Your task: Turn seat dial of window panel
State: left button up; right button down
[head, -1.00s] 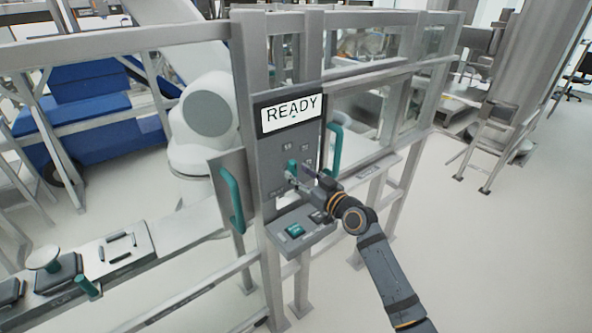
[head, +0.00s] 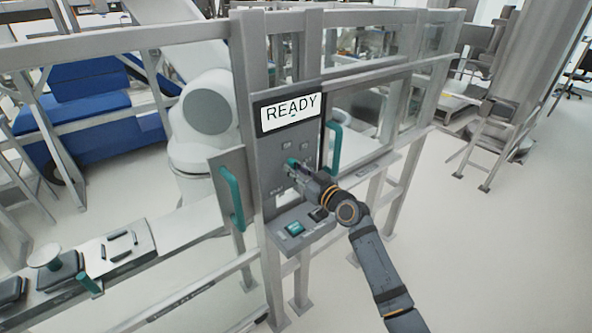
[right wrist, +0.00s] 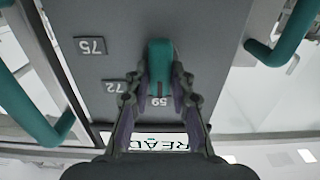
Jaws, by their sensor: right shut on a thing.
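The seat dial is a teal knob (head: 290,163) on the grey window panel (head: 266,165), below a white display (head: 290,112) that reads READY. In the right wrist view the dial (right wrist: 159,62) stands between the fingers, near small plates marked 75, 72 and 59. My right gripper (head: 294,168) is at the panel face with its fingers closed on the dial; it also shows in the right wrist view (right wrist: 159,84). The fingers hide part of the dial in the head view. My left gripper is not in view.
Teal handles stand on both sides of the panel, left (head: 232,198) and right (head: 334,148). A ledge with a teal button (head: 294,229) juts out below the dial. Metal frame posts surround the panel. The floor at the right is open.

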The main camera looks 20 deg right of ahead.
jog(key=m, duration=0.4)
jog(key=shift+d+m, duration=0.2)
jog(key=shift+m, duration=0.2)
jog(key=shift+w+d+f+m, duration=0.1)
jog(key=shift+m, duration=1.15)
jog(key=shift+d+f+m, duration=0.1)
jog(key=shift+m, duration=1.15)
jog(key=c, duration=1.2)
grip_release()
jog(key=shift+o, duration=0.2)
